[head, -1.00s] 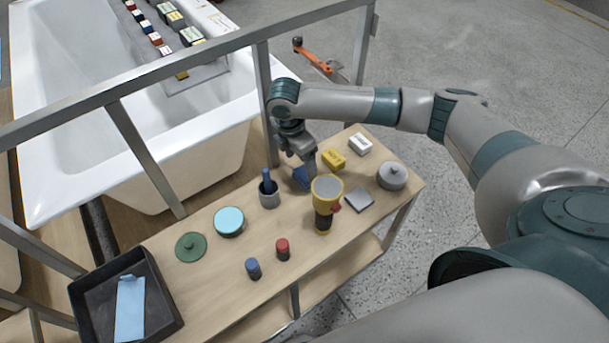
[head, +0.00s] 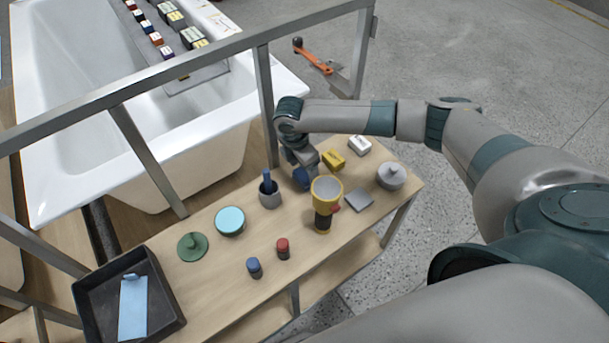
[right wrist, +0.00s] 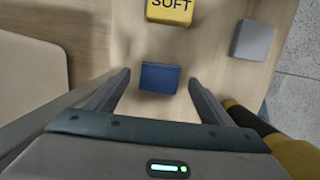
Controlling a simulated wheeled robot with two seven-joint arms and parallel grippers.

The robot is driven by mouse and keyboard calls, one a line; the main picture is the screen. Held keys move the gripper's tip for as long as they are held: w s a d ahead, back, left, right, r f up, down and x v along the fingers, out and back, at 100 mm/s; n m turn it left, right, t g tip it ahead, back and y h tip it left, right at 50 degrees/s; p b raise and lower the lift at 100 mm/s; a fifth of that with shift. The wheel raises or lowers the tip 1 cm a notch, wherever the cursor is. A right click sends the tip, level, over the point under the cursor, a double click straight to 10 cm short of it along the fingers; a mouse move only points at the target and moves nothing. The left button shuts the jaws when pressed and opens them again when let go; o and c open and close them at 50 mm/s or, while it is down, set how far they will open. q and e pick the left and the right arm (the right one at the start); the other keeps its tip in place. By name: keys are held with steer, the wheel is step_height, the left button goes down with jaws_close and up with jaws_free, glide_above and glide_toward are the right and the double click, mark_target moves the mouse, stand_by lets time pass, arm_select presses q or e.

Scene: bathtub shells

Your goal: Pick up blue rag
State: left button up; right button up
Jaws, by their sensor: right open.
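A blue block-like piece, which I take for the blue rag (right wrist: 159,78), lies on the wooden table. In the right wrist view it sits between the two fingers of my right gripper (right wrist: 159,86), near their tips, with a gap on each side. My right gripper is open and holds nothing. In the head view the blue rag (head: 302,178) is partly hidden by my right gripper (head: 302,170), which is low over it. My left gripper is not in view.
A yellow block marked SOFT (right wrist: 170,10) and a grey block (right wrist: 253,40) lie close by. A yellow-and-black lamp-like tool (head: 325,198) stands just in front of the rag. A grey cup (head: 270,194) is on its left. A metal rail (head: 265,110) runs behind the table.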

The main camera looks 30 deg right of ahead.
steer(key=shift+f, duration=0.25)
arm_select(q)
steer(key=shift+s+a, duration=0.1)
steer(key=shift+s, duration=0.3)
arm_select(e)
steer(key=c, duration=1.1)
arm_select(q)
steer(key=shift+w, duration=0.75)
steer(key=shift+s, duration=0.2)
arm_select(e)
steer(key=shift+r, duration=0.1)
